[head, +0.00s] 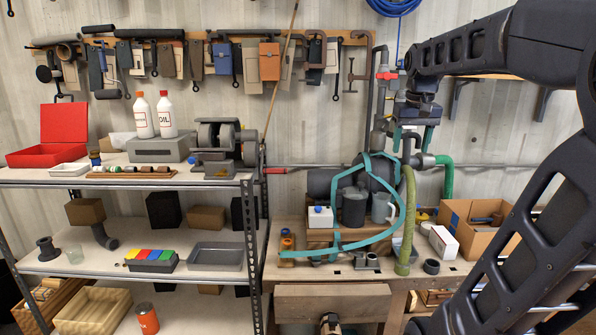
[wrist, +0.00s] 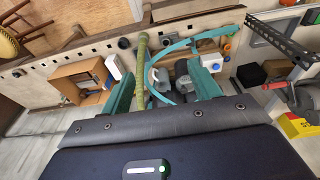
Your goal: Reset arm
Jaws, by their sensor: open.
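My arm reaches in from the right side of the head view and bends down at its end. My gripper (head: 411,143) hangs in the air above the workbench (head: 300,272), in front of the wall. Its teal fingers are apart and point down. In the wrist view, the two teal fingers of my gripper (wrist: 163,88) stand apart. I see nothing held between them; the grey jugs and the teal hose show beyond them.
A green hose (head: 407,215) rises close below my gripper. Grey jugs (head: 354,207), a teal hose (head: 340,247) and a cardboard box (head: 465,232) crowd the bench. A metal shelf (head: 120,180) with several items stands left. Tools hang behind.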

